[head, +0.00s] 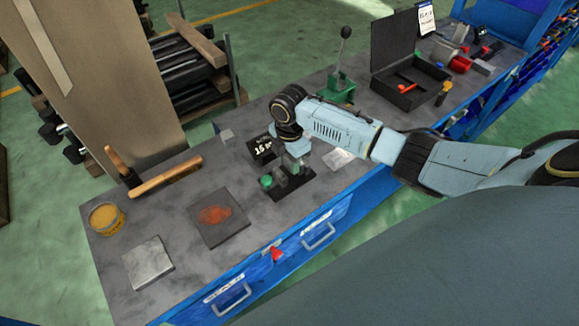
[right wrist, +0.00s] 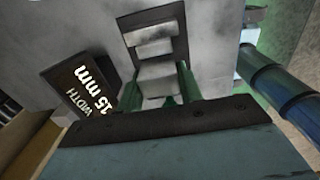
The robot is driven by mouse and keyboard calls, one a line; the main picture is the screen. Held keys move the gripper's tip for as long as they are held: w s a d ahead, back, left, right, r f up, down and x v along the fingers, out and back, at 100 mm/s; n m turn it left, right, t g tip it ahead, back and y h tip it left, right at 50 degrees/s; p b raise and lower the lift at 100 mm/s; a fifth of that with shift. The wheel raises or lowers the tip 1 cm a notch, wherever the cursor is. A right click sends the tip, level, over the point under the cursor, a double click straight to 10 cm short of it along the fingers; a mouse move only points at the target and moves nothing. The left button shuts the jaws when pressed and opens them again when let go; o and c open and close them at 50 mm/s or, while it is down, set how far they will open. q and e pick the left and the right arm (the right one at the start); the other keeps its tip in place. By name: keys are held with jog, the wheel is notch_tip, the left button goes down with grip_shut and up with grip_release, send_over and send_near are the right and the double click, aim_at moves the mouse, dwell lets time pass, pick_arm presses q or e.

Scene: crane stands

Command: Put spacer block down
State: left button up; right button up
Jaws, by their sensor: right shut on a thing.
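My right gripper (head: 291,165) points down over a small black holder (head: 290,187) near the front edge of the bench. It also shows in the right wrist view (right wrist: 160,92), where its two greenish fingers are shut on a pale grey spacer block (right wrist: 157,78). The block is over or in the dark holder (right wrist: 181,50); I cannot tell whether it touches the bottom. Another pale grey piece (right wrist: 154,48) lies just beyond it in the holder. In the head view the held block is mostly hidden by the gripper. My left gripper is not in view.
A black block marked 15 mm (head: 262,150) stands close behind the gripper. A green lever press (head: 340,88) stands behind.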

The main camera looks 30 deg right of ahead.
aim_at(289, 167)
jog(key=shift+f, duration=1.6)
jog(key=shift+f, duration=0.1)
jog(key=o, duration=1.1)
jog(key=shift+r, duration=0.3)
notch_tip(289, 167, up, 12)
jog(key=shift+f, duration=0.15)
